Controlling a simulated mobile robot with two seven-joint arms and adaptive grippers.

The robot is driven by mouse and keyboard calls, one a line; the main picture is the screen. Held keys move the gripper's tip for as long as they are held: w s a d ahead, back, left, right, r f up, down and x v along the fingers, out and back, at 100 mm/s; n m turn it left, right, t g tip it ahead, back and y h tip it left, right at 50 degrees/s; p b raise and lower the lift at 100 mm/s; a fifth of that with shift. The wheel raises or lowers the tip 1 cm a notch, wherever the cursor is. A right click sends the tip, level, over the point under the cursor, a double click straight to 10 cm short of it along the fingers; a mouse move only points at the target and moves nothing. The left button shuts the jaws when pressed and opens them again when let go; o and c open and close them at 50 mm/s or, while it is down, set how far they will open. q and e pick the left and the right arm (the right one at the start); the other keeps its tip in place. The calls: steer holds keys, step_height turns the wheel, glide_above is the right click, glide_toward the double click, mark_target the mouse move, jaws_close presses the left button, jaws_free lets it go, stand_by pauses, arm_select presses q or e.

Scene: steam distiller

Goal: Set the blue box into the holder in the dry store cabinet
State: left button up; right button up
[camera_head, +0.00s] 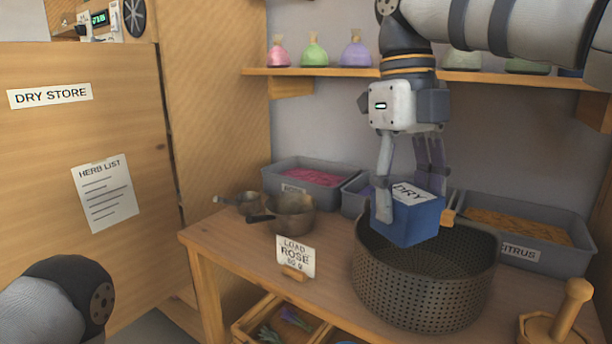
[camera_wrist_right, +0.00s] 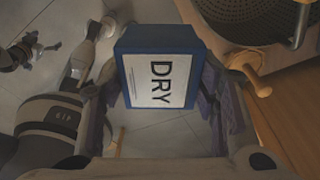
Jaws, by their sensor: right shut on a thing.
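The blue box (camera_head: 410,222) has a white label reading DRY. My right gripper (camera_head: 412,200) is shut on it, one finger on each side, and holds it in the air. In the head view the box overlaps the rim of the perforated basket. In the right wrist view the box (camera_wrist_right: 160,75) sits between the fingers with its label facing the camera and floor beyond it. The dry store cabinet (camera_head: 85,140) stands at the left; its door face looks closed, and no inside or holder shows. My left gripper is out of view; only a dark arm link shows lower left.
The perforated basket (camera_head: 425,290) stands on the wooden table (camera_head: 235,250) with pans (camera_head: 290,214), a LOAD ROSE sign (camera_head: 296,256) and grey bins (camera_head: 310,180). A shelf with flasks (camera_head: 355,52) runs above. Open floor shows in the wrist view (camera_wrist_right: 150,135).

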mark_target(417, 241)
steer(key=shift+s+d+f+n, duration=0.15)
steer(key=shift+s+f+n, duration=0.25)
steer(key=shift+s+n, duration=0.35)
steer(key=f+n, duration=0.3)
steer(key=d+f+n, duration=0.1)
steer(key=n, duration=0.1)
steer(key=shift+s+f+n+t+h, duration=0.25)
steer(key=shift+s+f+t+h, duration=0.15)
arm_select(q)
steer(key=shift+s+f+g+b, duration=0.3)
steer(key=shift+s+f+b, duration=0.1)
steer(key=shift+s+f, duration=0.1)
arm_select(e)
steer(key=s+d+f+n+t, duration=0.1)
steer(key=s+f+n, duration=0.3)
steer(key=f+n, duration=0.5)
steer(key=s+d+f+n+t+y, duration=0.1)
steer(key=s+f+n, duration=0.4)
steer(key=f+n, duration=0.5)
steer(key=d+n, duration=0.1)
steer(key=n, duration=0.3)
steer(key=shift+s+d+f+t+y, duration=0.15)
steer(key=shift+d+f+t+y, duration=0.15)
steer(key=shift+d, duration=0.05)
steer(key=shift+r, duration=0.1)
